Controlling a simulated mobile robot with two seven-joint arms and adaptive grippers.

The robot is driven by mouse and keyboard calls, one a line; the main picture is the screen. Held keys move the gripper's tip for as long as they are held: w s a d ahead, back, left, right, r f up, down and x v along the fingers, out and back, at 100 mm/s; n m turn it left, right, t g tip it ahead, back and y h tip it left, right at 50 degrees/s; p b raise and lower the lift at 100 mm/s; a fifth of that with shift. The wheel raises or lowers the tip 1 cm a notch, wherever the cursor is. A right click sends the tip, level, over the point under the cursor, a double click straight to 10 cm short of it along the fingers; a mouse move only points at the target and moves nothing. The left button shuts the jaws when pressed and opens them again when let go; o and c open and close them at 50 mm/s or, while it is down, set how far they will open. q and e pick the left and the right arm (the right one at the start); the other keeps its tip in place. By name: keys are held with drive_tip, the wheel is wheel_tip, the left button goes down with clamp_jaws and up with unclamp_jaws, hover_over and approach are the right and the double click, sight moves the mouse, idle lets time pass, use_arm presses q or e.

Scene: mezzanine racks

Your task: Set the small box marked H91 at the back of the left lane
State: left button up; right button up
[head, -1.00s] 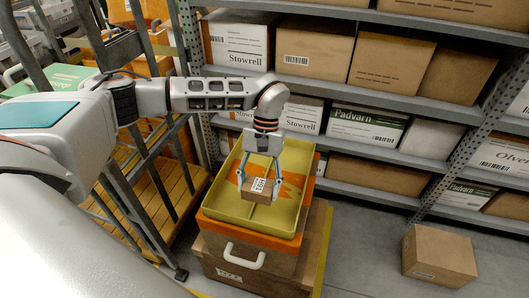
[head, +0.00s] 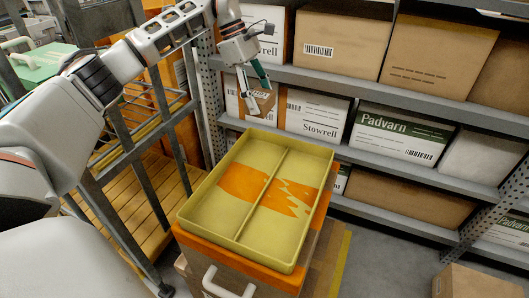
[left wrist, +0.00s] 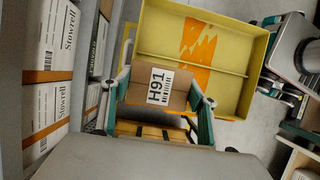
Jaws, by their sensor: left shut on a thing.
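The small brown box marked H91 (left wrist: 172,88) is held between the two fingers of my left gripper (left wrist: 160,104), its label facing the wrist camera. In the head view the box (head: 264,102) is tilted, and my left gripper (head: 257,96) holds it above and beyond the far edge of the yellow tray (head: 206,185), in front of the shelves. A thin divider splits the tray lengthwise into a left lane (head: 216,206) and a right lane (head: 276,236). Both lanes look empty, with an orange patch across them. My right gripper is not seen.
The tray sits on an orange and brown stack with a white handle (head: 228,284). Shelves with large cartons (head: 315,47) stand close behind and right. A metal railing (head: 130,150) stands left. Another carton (head: 470,284) is on the floor at right.

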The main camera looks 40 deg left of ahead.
use_arm(q)
wheel_tip(320, 180, down, 13)
drive_tip(key=b, duration=0.3)
drive_tip(key=shift+f, duration=0.3)
wheel_tip(320, 180, down, 4)
drive_tip(key=shift+f+b, duration=0.1)
drive_tip(key=shift+b, duration=0.6)
drive_tip(key=o, duration=0.8)
drive_tip(key=shift+o, duration=0.2)
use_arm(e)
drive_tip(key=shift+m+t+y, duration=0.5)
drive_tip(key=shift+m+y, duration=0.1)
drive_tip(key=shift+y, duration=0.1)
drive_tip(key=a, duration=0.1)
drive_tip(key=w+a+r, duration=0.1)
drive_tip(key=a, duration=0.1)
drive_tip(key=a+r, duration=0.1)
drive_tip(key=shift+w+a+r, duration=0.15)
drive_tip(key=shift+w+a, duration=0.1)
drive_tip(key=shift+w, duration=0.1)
